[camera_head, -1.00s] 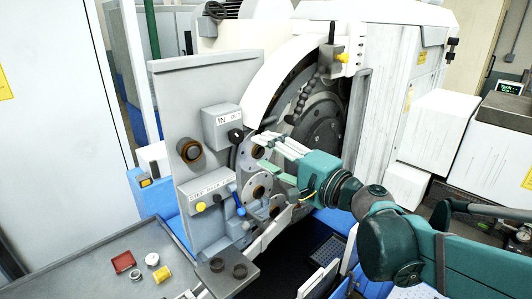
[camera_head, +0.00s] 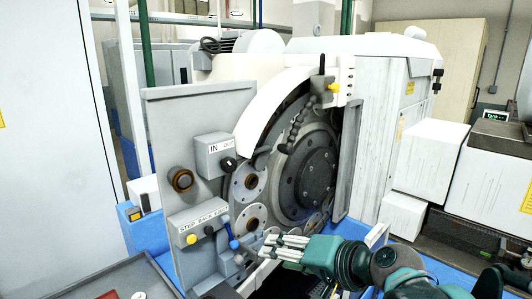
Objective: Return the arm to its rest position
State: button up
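My gripper (camera_head: 266,246) is at the lower middle of the head view, with its pale fingers pointing left. Its fingers lie close together in this view, and I cannot tell whether they are open or shut. I see nothing held between them. The gripper is in front of the lower part of the ring grinder (camera_head: 318,177), below its large dark wheel. My green arm runs from the gripper to the lower right corner.
A grey panel carries an IN/OUT switch box (camera_head: 214,157) and a STEP BACK box (camera_head: 198,222) with a yellow button and a blue lever. A tray (camera_head: 105,278) is partly visible at the lower left. White cabinets (camera_head: 427,158) stand at the right.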

jog(key=s+d+f+n+g+h+b, duration=0.1)
jog(key=s+d+f+h, duration=0.3)
jog(key=d, duration=0.5)
jog(key=s+d+f+n+g+h+b, duration=0.1)
jog(key=s+d+f+n+h+b, duration=0.1)
jog(key=s+d+f, duration=0.5)
notch_tip(320, 180, down, 2)
jog(key=shift+d+f+h+b, duration=0.25)
jog(key=shift+d+h+b, duration=0.2)
jog(key=shift+d+h, duration=0.6)
jog(key=shift+s, duration=0.1)
jog(key=shift+c, duration=0.5)
